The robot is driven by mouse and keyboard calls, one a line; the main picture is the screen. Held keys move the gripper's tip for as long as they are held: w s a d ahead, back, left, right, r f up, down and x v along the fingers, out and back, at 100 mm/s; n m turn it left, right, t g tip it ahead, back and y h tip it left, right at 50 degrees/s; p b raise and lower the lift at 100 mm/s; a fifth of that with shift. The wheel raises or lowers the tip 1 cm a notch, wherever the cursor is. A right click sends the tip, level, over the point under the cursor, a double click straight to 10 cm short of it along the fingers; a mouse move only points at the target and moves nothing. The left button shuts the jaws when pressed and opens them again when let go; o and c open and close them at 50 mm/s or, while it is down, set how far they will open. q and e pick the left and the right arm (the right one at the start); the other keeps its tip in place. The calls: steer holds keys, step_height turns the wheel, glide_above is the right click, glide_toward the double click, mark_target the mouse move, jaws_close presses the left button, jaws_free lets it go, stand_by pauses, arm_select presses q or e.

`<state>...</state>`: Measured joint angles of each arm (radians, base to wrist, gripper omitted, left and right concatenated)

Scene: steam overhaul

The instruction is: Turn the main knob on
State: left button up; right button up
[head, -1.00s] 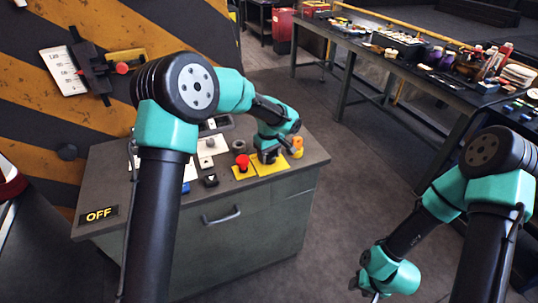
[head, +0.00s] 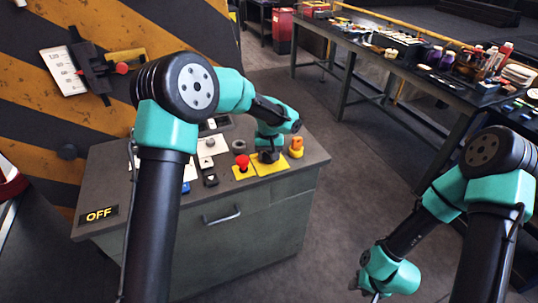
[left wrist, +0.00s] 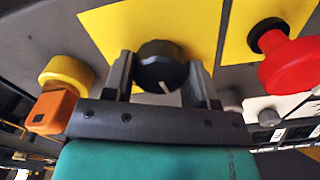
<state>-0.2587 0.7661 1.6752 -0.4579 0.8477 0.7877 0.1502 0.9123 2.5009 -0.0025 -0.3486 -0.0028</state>
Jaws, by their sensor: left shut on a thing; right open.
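The main knob is a round black dial with a white pointer line, on a yellow plate (left wrist: 113,28). In the left wrist view the black knob (left wrist: 160,68) sits between the two fingers of my left gripper (left wrist: 163,85), which is shut on it. In the head view my left gripper (head: 268,156) is at the yellow plate on the console top and largely hides the knob. My right gripper (head: 374,294) is low at the bottom edge of the head view, open and away from the console.
A red mushroom button (head: 242,162) stands left of the gripper on its own yellow plate. An orange-handled knob (head: 296,147) is close on the right. A cluttered workbench (head: 400,52) stands at the back right.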

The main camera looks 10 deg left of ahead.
arm_select(q)
steer(key=m, duration=0.5)
steer(key=shift+m, duration=0.3)
steer(key=m, duration=0.5)
steer(key=shift+m, duration=0.3)
steer(key=o, duration=0.9)
steer(key=shift+o, duration=0.2)
step_height(320, 180, up, 18)
steer(key=shift+f, duration=0.25)
